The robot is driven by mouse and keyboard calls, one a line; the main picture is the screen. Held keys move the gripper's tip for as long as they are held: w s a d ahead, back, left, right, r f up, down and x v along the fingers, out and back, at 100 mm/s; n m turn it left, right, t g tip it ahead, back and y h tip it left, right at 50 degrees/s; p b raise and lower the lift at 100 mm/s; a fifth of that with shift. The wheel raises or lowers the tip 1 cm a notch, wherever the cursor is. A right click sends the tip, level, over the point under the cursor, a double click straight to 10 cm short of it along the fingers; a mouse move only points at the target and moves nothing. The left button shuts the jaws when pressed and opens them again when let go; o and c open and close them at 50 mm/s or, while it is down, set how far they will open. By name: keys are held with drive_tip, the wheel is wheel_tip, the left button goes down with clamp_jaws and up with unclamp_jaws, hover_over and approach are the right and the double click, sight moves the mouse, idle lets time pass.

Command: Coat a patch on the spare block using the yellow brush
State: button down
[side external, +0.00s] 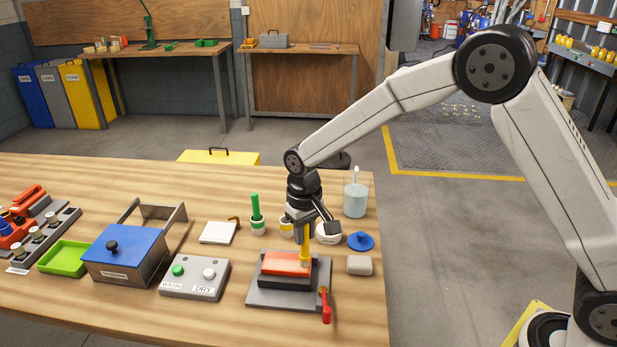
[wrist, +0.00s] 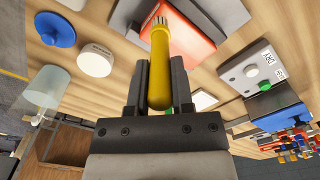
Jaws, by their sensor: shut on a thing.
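My gripper (side external: 305,232) points down and is shut on the handle of the yellow brush (side external: 305,252). In the wrist view the brush (wrist: 159,72) stands between both fingers, its pale bristles at the far end. An orange-red block (side external: 286,262) lies in a grey vise (side external: 262,297) with a red handle. The brush's lower end is at the right end of this block; whether the bristles touch it I cannot tell. The block also shows in the wrist view (wrist: 188,25). A loose pale grey block (side external: 359,265) lies right of the vise. No label shows which block is the spare.
A blue lid (side external: 361,241), a white round container (side external: 328,236) and a glass beaker (side external: 356,200) stand close by. A green brush (side external: 256,207) stands in a holder. The wash/dry box (side external: 194,278) is left of the vise. The table's right edge is near.

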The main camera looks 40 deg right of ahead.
drive_tip(key=shift+s+d, duration=0.3)
drive_tip(key=shift+s, duration=0.05)
drive_tip(key=shift+w+a, duration=3.6)
drive_tip(key=shift+w+d, duration=0.35)
drive_tip(key=shift+w, duration=0.3)
drive_tip(key=shift+s+d, duration=3.7)
drive_tip(key=shift+s, duration=0.1)
drive_tip(key=shift+w+a, duration=3.4)
wheel_tip(320, 180, up, 8)
drive_tip(key=shift+w+a, duration=0.35)
